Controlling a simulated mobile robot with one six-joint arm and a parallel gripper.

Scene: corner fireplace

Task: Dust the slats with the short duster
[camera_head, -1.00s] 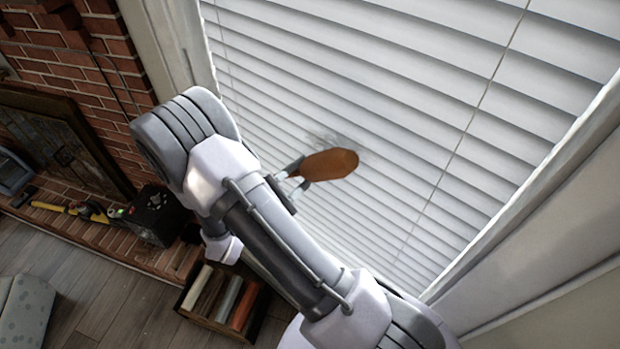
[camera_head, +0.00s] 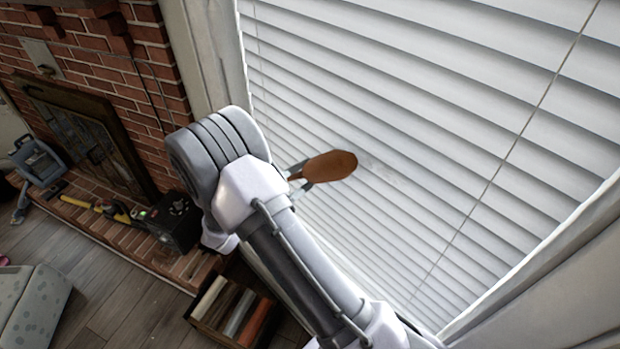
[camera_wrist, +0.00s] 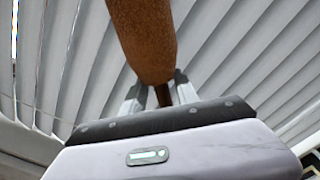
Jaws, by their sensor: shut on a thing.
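My gripper (camera_head: 299,178) is shut on the handle of the short duster (camera_head: 331,166), which has a brown, rounded, paddle-like body. In the wrist view the duster (camera_wrist: 145,40) rises from between my two fingertips (camera_wrist: 160,95). It lies over the white slats (camera_head: 440,110) of the window blind, close in front of them. I cannot tell whether it touches them. A faint greyish smudge (camera_head: 385,172) shows on the slats just right of the duster. The slats also fill the background of the wrist view (camera_wrist: 235,50). My arm hides the lower left of the blind.
A brick fireplace (camera_head: 110,60) stands at left, its hearth holding a black box (camera_head: 175,222) and a yellow tool (camera_head: 105,209). A wooden crate (camera_head: 208,330) of coloured items sits on the floor below the blind. A pale spotted seat (camera_head: 38,310) is at lower left.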

